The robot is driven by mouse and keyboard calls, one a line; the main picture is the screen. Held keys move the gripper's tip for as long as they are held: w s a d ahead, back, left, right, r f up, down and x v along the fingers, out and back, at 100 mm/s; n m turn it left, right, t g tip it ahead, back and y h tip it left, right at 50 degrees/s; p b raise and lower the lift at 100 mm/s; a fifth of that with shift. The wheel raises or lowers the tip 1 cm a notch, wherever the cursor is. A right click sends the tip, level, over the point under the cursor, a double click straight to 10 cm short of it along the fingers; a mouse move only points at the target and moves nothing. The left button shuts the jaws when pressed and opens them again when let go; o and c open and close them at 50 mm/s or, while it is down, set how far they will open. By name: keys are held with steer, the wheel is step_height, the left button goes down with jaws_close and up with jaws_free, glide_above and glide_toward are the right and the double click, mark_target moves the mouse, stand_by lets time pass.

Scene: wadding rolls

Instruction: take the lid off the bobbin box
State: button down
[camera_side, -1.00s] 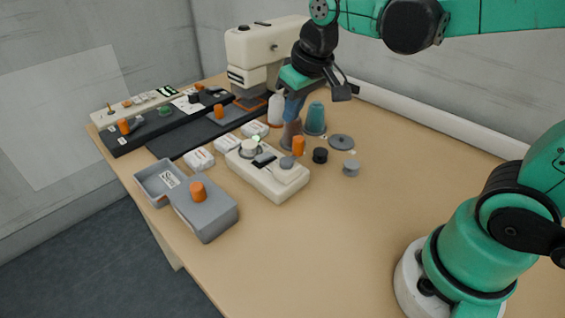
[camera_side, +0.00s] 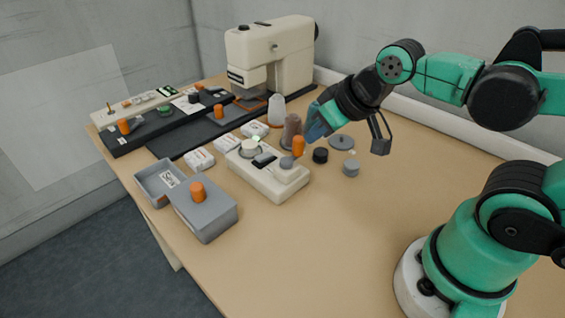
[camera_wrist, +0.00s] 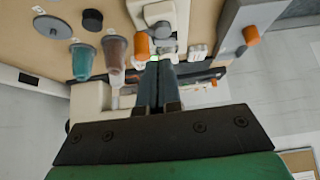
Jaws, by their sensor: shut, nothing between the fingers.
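The grey bobbin box (camera_side: 212,221) stands at the front left of the table in the side view. An orange knob (camera_side: 197,191) stands up from its flat grey top. An open grey tray (camera_side: 143,188) adjoins it behind and to the left, with a white label inside. In the wrist view the grey box (camera_wrist: 236,28) is at the upper right with its orange knob (camera_wrist: 251,36). My gripper (camera_side: 312,130) is well to the right of the box, tilted above the thread cones. Its fingers are together and empty, also in the wrist view (camera_wrist: 158,64).
A cream device (camera_side: 262,175) lies between my gripper and the box. An orange spool (camera_side: 298,146), a brown cone (camera_side: 291,130), a black cap (camera_side: 320,155) and grey pieces stand close by. A teal cone (camera_wrist: 82,62) shows in the wrist view.

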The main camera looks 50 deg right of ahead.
steer(key=c, duration=1.5)
jaws_free()
steer(key=o, duration=1)
steer(key=n+g+y, duration=0.1)
steer(key=n+g, duration=0.5)
steer(key=n, duration=0.3)
glide_above(196, 185)
steer(key=s+d, duration=0.1)
steer(key=d, duration=0.1)
steer(key=shift+a+f, duration=0.25)
steer(key=shift+f, duration=0.6)
steer(key=shift+w+a+f, duration=0.1)
steer(key=shift+a+f, duration=0.35)
steer(key=shift+f, duration=0.05)
steer(key=shift+w+a+f, duration=0.15)
steer(key=shift+f, duration=1.15)
steer(key=shift+w+a+f, duration=0.1)
steer(key=shift+w+f, duration=0.05)
steer(key=shift+f, duration=1.15)
